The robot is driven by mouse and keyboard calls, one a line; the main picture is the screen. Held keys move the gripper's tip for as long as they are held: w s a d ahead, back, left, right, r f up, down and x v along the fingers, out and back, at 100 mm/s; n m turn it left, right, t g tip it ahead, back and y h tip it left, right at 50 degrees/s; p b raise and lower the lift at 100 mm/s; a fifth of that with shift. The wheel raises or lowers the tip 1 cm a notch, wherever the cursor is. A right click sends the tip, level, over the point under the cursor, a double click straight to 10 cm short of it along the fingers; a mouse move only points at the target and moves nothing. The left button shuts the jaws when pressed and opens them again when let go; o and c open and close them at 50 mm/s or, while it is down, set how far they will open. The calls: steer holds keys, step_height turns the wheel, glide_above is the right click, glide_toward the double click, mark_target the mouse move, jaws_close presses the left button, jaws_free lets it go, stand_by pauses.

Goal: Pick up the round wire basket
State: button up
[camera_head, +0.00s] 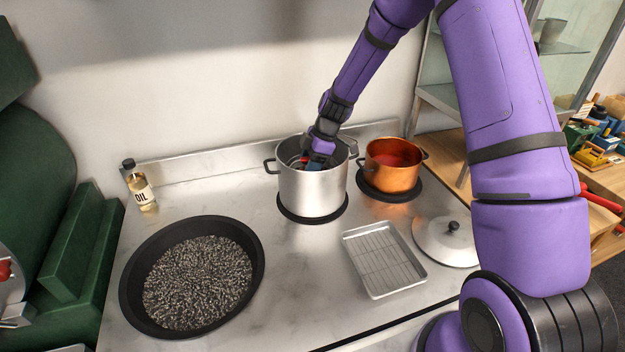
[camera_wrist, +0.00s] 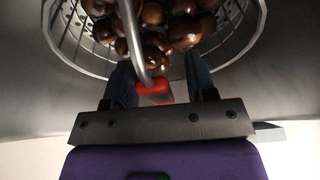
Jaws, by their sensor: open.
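The round wire basket (camera_wrist: 226,52) sits inside the tall silver pot (camera_head: 313,187) and holds several brown chestnuts (camera_wrist: 158,30). In the head view only a little of its rim shows in the pot's mouth. A bent metal handle with a red end (camera_wrist: 155,88) rises toward my wrist. My gripper (camera_wrist: 158,70) points down into the pot. Its two dark fingers are apart, one on each side of the handle, and the handle's red part lies between them. I cannot tell whether a finger touches it. In the head view my gripper (camera_head: 318,158) is partly hidden by the pot's rim.
A copper pot (camera_head: 392,168) stands on a burner to the right. A wire-racked tray (camera_head: 382,258) and a pot lid (camera_head: 446,241) lie in front. A black pan (camera_head: 133,296) is at left, with an oil bottle (camera_head: 140,186) behind it. A steel backsplash runs behind the pots.

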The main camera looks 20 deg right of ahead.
jaws_close()
steer(key=shift+r, duration=0.1)
